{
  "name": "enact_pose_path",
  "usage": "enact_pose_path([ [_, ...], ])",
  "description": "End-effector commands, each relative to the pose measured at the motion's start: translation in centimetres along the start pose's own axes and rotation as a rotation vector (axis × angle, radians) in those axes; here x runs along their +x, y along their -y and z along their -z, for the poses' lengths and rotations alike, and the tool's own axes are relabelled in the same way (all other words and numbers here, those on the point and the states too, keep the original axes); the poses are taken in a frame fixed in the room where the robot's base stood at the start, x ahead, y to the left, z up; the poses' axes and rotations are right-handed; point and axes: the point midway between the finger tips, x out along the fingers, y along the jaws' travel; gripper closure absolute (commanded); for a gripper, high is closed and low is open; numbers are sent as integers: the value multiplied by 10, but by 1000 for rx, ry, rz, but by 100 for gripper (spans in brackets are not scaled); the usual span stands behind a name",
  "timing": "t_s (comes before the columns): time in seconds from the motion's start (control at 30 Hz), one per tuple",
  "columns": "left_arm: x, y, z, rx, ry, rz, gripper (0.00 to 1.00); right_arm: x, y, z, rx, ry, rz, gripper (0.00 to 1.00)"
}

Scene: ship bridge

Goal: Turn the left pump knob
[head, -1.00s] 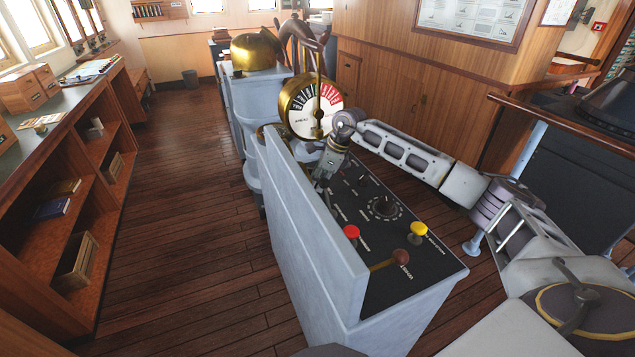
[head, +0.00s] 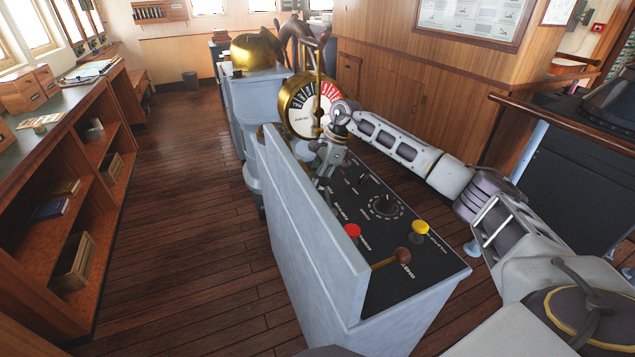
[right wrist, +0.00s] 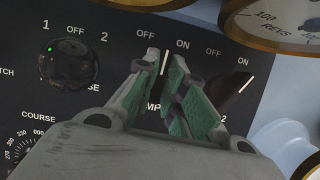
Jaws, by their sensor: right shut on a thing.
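The pump panel is on the sloped black console top (head: 372,225). In the right wrist view the left pump knob (right wrist: 165,62) lies between the fingertips of my right gripper (right wrist: 164,76). The fingers are shut on it and hide most of it. Its white line shows between the OFF and ON labels, nearly upright. The right pump knob (right wrist: 232,92) is black, just right of the fingers, with its white line tilted to the upper right. In the head view my right gripper (head: 324,180) is at the far end of the panel and hides the knob. My left gripper is not in view.
A round black knob (right wrist: 68,65) marked 1 and 2 is left of the fingers. A brass-rimmed gauge (right wrist: 280,18) is at upper right. On the console are a red button (head: 352,231), a yellow button (head: 420,227) and a brown-knobbed lever (head: 402,255). The engine telegraph (head: 305,105) stands behind.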

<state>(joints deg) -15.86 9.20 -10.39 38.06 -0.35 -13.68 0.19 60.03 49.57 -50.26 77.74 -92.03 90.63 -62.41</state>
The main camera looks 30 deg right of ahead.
Motion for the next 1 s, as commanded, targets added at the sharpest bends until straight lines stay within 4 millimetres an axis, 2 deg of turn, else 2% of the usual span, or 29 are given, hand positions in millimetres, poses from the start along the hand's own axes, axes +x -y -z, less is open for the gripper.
enact_pose_path([
  [0.13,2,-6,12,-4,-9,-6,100,-1,2,-1,-97,2,-36,100],
  [0.43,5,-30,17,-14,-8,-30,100,-1,3,-2,-302,1,-120,100],
  [0.7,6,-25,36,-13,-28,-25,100,-1,4,-2,-453,1,-183,100],
  [1.0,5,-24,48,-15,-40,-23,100,-1,4,-2,-536,1,-217,100],
])
